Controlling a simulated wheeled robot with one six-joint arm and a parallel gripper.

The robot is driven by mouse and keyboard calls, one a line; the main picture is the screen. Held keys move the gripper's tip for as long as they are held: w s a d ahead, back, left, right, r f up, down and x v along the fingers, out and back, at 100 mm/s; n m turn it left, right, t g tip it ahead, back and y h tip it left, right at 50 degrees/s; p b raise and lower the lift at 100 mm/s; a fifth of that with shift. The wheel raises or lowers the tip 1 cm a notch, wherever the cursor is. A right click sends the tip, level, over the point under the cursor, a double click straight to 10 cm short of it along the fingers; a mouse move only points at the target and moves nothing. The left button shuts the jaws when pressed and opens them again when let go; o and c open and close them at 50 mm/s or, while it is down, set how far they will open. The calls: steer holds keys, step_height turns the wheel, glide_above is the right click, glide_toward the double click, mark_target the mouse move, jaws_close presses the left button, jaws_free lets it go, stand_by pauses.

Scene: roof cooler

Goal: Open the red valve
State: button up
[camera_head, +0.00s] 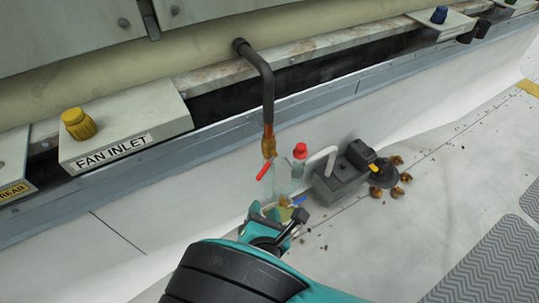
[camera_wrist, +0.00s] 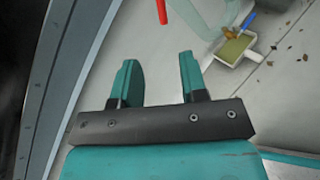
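The red valve handle (camera_head: 263,171) is a small red lever on a brass fitting (camera_head: 269,143) at the lower end of a dark bent pipe (camera_head: 266,85). It tilts down to the left. Its red end also shows at the top edge of the wrist view (camera_wrist: 162,11). My gripper (camera_wrist: 160,75) is open, with two teal fingers apart and nothing between them. The lever lies ahead of the fingertips, apart from them. In the head view my wrist is below the lever and partly hides the fingers.
A clear container with a red cap (camera_head: 300,150) stands right of the lever. Below it is a small tray of yellowish liquid (camera_wrist: 227,53) with a blue lever (camera_wrist: 249,19). A grey pump (camera_head: 340,180) sits further right. A metal ledge (camera_head: 150,182) runs along the left.

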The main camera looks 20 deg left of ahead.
mark_target(263, 173)
steer(key=b+x, duration=0.2)
steer(key=x, duration=0.6)
steer(key=b+x, duration=0.2)
steer(key=x, duration=0.6)
steer(key=shift+w+d+f, duration=0.1)
steer(key=shift+w+f, duration=0.15)
steer(key=shift+w, duration=0.1)
jaws_close()
